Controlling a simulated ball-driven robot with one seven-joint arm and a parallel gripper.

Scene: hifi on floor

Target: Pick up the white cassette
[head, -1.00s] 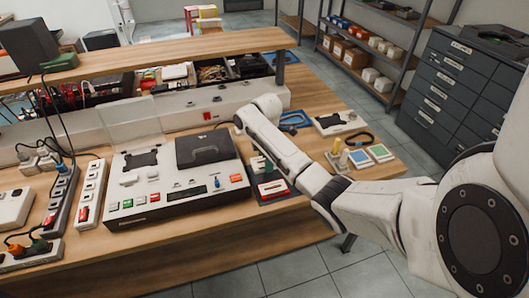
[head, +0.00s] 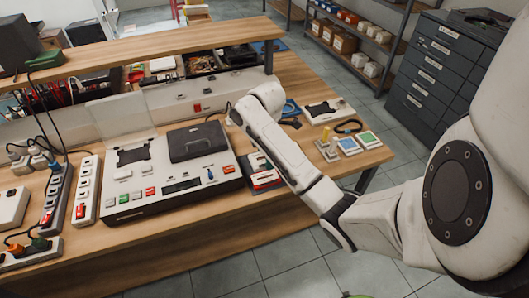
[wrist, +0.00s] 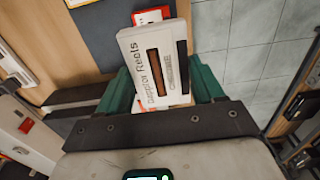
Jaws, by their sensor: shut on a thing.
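The white cassette (wrist: 168,58) is upright between the green fingers of my gripper (wrist: 163,80) in the wrist view. It has printed lettering, a brown window and a dark edge on its right. My gripper is shut on it, one finger at each side. A red and white item (wrist: 150,16) shows behind the cassette on a dark mat (wrist: 100,35). In the head view my forearm hides most of the gripper. Red and white items (head: 265,180) lie on the mat just left of my forearm there.
A large white console (head: 160,180) stands left of my arm on the wooden table. Power strips (head: 87,190) lie further left. A raised shelf (head: 150,45) runs along the back. Floor is open in front.

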